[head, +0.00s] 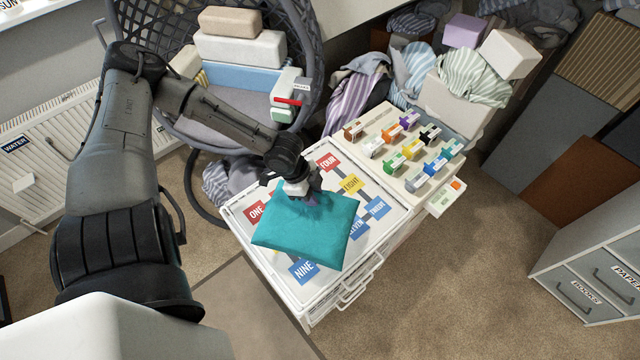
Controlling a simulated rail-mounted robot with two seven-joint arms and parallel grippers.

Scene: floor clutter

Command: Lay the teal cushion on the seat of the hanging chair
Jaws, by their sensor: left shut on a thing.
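The teal cushion (308,236) is over the top of the white drawer unit in the middle of the head view. My left gripper (300,192) is shut on the cushion's upper edge. I cannot tell whether the cushion touches the unit's top or hangs just above it. The hanging chair (308,54) is a dark woven basket at the upper left. Its seat (215,128) is partly covered by blocks, and my left arm crosses in front of it. My right gripper is not in view.
Several blocks, including a beige one (240,48) and a blue one (240,78), sit in the chair. The drawer unit (290,290) carries coloured number labels. A rack of coloured clips (385,150) stands beside it. Clothes and boxes are piled behind. Carpet is clear at lower right.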

